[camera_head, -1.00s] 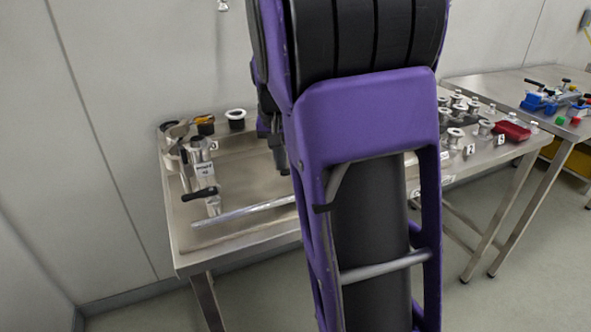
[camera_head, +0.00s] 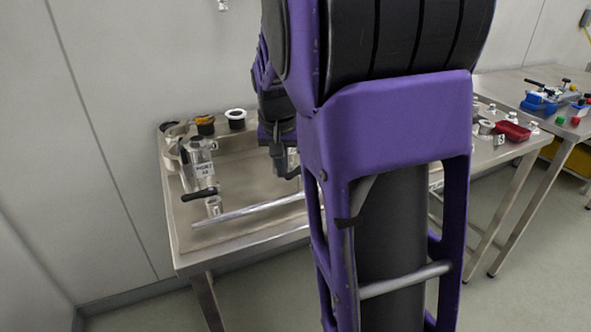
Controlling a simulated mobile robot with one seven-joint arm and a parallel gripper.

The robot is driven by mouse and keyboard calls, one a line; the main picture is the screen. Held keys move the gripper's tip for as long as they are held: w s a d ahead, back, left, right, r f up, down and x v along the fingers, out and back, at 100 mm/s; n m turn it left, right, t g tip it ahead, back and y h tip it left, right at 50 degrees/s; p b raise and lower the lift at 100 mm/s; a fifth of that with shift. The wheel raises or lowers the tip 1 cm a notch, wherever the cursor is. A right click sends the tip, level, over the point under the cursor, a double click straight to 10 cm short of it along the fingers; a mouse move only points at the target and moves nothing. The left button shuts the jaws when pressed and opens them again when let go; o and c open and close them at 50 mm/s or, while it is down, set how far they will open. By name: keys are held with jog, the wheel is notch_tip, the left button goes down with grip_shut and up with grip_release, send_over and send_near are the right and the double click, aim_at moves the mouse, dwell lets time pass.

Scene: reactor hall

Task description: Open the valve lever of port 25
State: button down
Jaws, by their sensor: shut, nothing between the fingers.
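A metal port fitting (camera_head: 200,155) with a white label stands upright at the left of the steel bench; the label is too small to read surely, so I cannot confirm it is port 25. A black lever (camera_head: 199,194) sticks out across the lower front of this fitting, close to level. My gripper (camera_head: 288,172) hangs over the bench to the right of the fitting, well apart from the lever. Its dark fingers look shut with nothing in them. My purple arm partly hides the gripper and the bench's right part.
Dark-collared and orange-topped fittings (camera_head: 205,124) and a white-rimmed one (camera_head: 236,118) stand behind. A metal bar (camera_head: 250,211) lies along the bench front. A red tray (camera_head: 512,131) and a blue device (camera_head: 540,103) are far right. Bare bench (camera_head: 245,180) lies between fitting and gripper.

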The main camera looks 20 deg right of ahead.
jog(key=shift+s, duration=0.3)
jog(key=shift+s+d, duration=0.1)
jog(key=shift+s, duration=0.6)
